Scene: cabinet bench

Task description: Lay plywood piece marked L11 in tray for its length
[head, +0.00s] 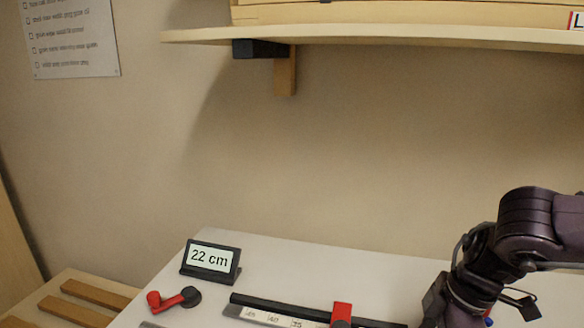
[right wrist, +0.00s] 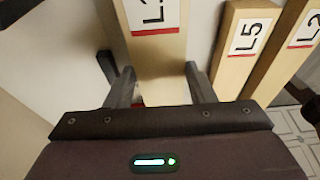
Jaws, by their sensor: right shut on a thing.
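My right gripper (right wrist: 159,78) is shut on a pale plywood piece (right wrist: 158,58) in the right wrist view, one finger on each side of it. The piece bears a white label with a red stripe; the label is cut by the top edge, so only an L and part of a further mark show. In the head view my right arm comes in at the lower right, over the white bench (head: 290,262), and its fingertips and the held piece cannot be made out. My left gripper is in neither view. No tray can be made out.
A 22 cm display (head: 210,260), a red lever (head: 174,299) and a black scale rail with a red stop (head: 341,312) are on the bench. A shelf (head: 390,35) overhangs it. Plywood pieces labelled L5 (right wrist: 240,55) and L with an unclear number (right wrist: 293,60) stand beside the held piece.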

